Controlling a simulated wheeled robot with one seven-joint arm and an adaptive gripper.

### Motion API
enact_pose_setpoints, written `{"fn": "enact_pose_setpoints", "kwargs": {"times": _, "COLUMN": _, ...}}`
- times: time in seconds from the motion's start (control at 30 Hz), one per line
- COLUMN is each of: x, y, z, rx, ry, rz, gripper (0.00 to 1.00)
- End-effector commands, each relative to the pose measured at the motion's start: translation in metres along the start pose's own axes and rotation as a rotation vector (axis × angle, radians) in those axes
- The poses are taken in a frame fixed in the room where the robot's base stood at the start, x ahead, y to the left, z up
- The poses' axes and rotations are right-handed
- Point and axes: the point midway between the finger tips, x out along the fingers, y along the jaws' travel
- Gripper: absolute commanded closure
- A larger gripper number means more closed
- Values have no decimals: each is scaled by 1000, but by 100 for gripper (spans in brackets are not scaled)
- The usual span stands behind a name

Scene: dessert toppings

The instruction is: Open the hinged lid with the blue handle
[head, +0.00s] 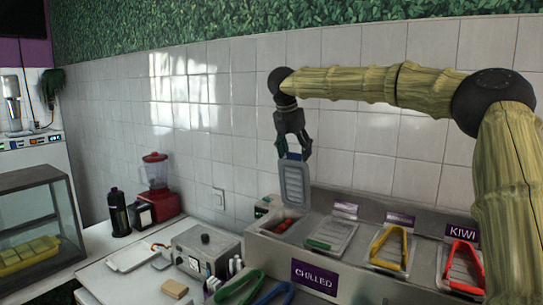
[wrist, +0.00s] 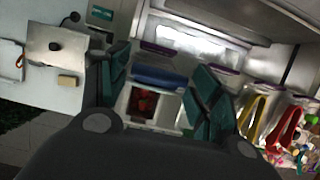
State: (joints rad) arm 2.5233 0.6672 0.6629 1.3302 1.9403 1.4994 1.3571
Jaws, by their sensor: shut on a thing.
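The hinged lid (head: 296,187) with the blue handle stands raised, close to upright, over the left compartment of the chilled counter. Red pieces (head: 284,224) show in the open compartment below it, and also in the wrist view (wrist: 143,104). My gripper (head: 294,152) is at the lid's top edge, pointing down, and is shut on the handle. In the wrist view the blue handle (wrist: 158,77) lies between my two teal fingers. The fingers partly hide the handle in the head view.
Green tongs (head: 238,286) and blue tongs (head: 273,293) are in front. A metal box (head: 203,249) and red blender (head: 156,185) stand left. The tiled wall is behind.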

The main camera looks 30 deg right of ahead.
Motion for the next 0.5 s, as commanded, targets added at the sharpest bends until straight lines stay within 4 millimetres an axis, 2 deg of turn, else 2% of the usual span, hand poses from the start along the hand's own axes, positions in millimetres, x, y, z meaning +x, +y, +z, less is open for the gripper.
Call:
{"fn": "enact_pose_setpoints", "kwargs": {"times": 0.03, "x": 7, "y": -6, "z": 8, "rx": 6, "ry": 0, "rz": -5, "gripper": 79}}
{"fn": "enact_pose_setpoints", "kwargs": {"times": 0.2, "x": 15, "y": -15, "z": 23, "rx": 10, "ry": 1, "rz": -11, "gripper": 79}}
{"fn": "enact_pose_setpoints", "kwargs": {"times": 0.5, "x": 22, "y": -18, "z": 30, "rx": 8, "ry": 4, "rz": -17, "gripper": 79}}
